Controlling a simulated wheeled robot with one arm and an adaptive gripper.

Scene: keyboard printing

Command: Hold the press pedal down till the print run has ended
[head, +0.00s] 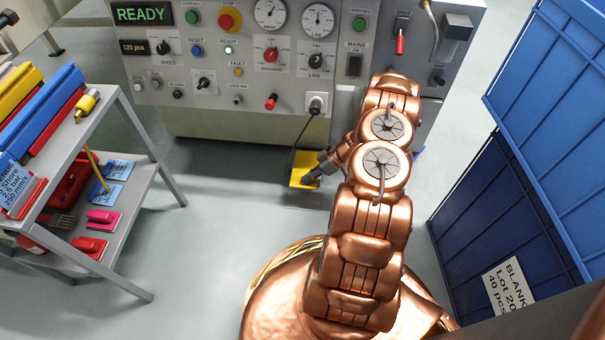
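The press pedal (300,181) is a yellow plate on the floor in front of the grey control cabinet, with a cable running up to a socket. My arm reaches forward over the floor, and my gripper (316,176) is at the pedal's right side, overlapping it in the picture. The gripper is small here, so whether its fingers are open or shut, and whether they touch or press the pedal, cannot be told.
A grey shelf cart (150,140) with squeegees, tools and colored blocks stands at the left. Blue crates (505,190) with a BLANK label stand at the right. The control cabinet (230,120) closes off the back. Grey floor is clear between cart and arm.

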